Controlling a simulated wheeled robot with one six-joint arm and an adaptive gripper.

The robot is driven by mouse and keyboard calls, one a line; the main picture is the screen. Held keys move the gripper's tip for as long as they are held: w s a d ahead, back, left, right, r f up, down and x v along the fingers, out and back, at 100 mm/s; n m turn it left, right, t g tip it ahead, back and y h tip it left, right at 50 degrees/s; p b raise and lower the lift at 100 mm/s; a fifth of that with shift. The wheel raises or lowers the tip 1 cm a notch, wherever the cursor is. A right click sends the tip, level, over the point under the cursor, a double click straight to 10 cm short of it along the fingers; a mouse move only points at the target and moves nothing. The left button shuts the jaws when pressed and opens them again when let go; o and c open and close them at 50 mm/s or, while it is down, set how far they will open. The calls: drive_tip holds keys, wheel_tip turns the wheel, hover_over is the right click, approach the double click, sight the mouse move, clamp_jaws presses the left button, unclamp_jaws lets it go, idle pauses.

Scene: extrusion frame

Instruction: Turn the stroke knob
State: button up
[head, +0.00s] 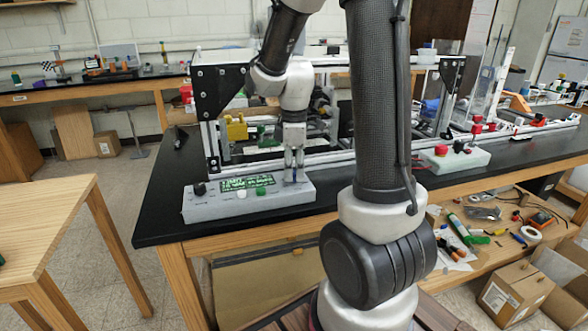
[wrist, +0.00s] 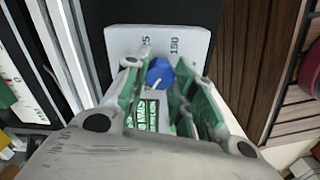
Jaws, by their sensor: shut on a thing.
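A grey control box (head: 250,205) lies on the black bench near its front edge. It carries a small display with green and white text (head: 247,183). In the wrist view, the blue knob (wrist: 160,72) with a pale pointer line sits on the box, beside printed numbers, one reading 150. My gripper (head: 294,178) points down at the right end of the box. In the wrist view its green-lined fingers (wrist: 162,76) stand on either side of the knob and are shut on it.
A black knob (head: 199,188), a white button (head: 241,193) and a green button (head: 261,191) share the box. An extrusion frame (head: 212,145) stands close behind. Another box with a red button (head: 441,150) sits to the right. The bench left of the box is clear.

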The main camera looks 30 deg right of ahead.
sight(294, 172)
drive_tip(key=o, duration=1.1)
drive_tip(key=shift+c, duration=0.2)
drive_tip(key=shift+r, duration=0.15)
wheel_tip(294, 172, up, 12)
drive_tip(key=s+a+r+m+t, duration=0.1)
drive_tip(key=s+m+t, duration=0.1)
drive_tip(key=s+m, duration=0.4)
drive_tip(key=s+a+m+t, duration=0.2)
drive_tip(key=s+m, duration=0.3)
drive_tip(key=s, duration=0.5)
drive_tip(key=shift+s+r+m, duration=0.35)
drive_tip(key=shift+m, duration=0.05)
